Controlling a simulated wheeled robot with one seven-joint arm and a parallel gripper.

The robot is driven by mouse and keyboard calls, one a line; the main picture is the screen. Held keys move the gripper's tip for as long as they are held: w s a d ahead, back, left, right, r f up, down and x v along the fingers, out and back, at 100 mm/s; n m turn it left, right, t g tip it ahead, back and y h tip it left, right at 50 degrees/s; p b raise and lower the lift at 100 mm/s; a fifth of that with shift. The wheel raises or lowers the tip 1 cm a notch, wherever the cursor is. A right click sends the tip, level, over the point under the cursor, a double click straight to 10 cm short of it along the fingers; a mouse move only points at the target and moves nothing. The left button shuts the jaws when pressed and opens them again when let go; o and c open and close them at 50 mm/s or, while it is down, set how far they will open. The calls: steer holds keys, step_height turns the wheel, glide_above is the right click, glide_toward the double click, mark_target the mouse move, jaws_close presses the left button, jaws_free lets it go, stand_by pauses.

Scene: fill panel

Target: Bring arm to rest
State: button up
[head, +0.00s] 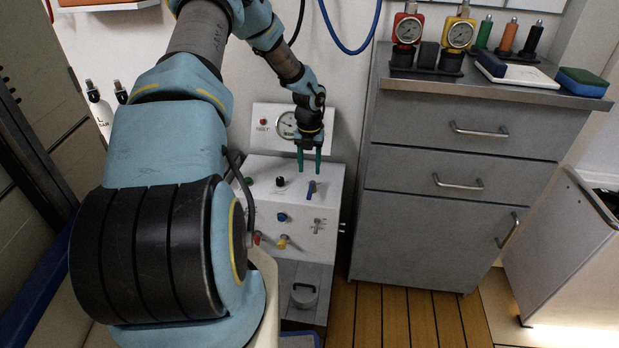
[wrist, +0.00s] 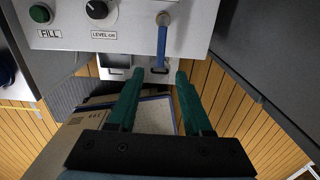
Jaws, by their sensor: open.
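My arm, blue and dark grey, reaches from the left over the white fill panel (head: 262,170) in the head view. My gripper (head: 309,168) points down near the panel's right side, its two green fingers apart with nothing between them. In the wrist view my gripper (wrist: 155,85) shows open, with a blue-handled lever (wrist: 162,40) on the panel just beyond the fingertips. I cannot tell whether the fingers touch it. The lever also shows below the gripper in the head view (head: 311,189). A green FILL button (wrist: 40,14) and a black LEVEL knob (wrist: 97,9) sit left of it.
A gauge (head: 287,125) is on the upright plate behind the panel. A grey drawer cabinet (head: 455,190) stands close on the right, with gauges and markers on top. Coloured valves (head: 284,242) are on the panel's front. Wooden floor (head: 400,318) is clear in front of the cabinet.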

steer(key=shift+r, duration=0.8)
